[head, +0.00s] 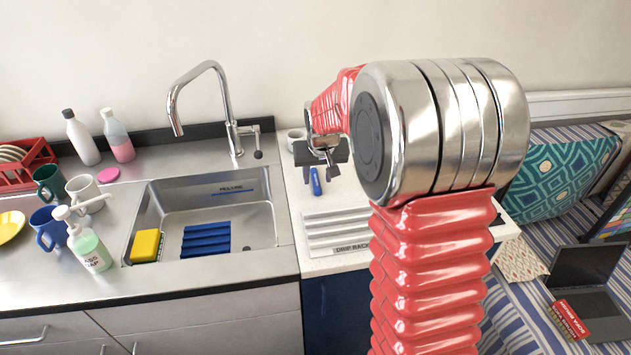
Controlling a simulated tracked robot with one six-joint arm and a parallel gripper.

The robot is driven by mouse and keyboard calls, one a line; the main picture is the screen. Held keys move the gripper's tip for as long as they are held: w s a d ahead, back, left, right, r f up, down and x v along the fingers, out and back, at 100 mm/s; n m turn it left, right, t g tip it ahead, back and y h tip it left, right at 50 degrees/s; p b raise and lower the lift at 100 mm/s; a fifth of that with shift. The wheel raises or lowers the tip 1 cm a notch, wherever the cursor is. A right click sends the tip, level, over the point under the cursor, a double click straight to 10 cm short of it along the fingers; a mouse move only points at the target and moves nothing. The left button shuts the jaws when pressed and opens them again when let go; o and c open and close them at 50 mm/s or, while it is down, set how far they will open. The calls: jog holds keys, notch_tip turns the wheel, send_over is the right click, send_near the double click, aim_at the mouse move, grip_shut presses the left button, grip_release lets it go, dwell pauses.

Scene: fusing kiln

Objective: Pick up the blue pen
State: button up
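A short blue object that looks like the blue pen (316,182) shows on the white counter (345,195), just in front of the dark end of my arm. My gripper (325,160) is small and partly hidden behind my arm, close above and behind the blue object. I cannot tell whether its fingers are open or shut, or whether they touch the blue object.
A ribbed drip rack (337,232) lies in front of the blue object. The sink (262,222) with a tall faucet (222,85) is to the left. A laptop (590,290) lies on the striped seat at right.

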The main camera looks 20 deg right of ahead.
aim_at(316, 183)
jog(key=shift+x, duration=1.65)
jog(key=shift+a, duration=0.1)
jog(key=shift+c, duration=0.6)
grip_shut()
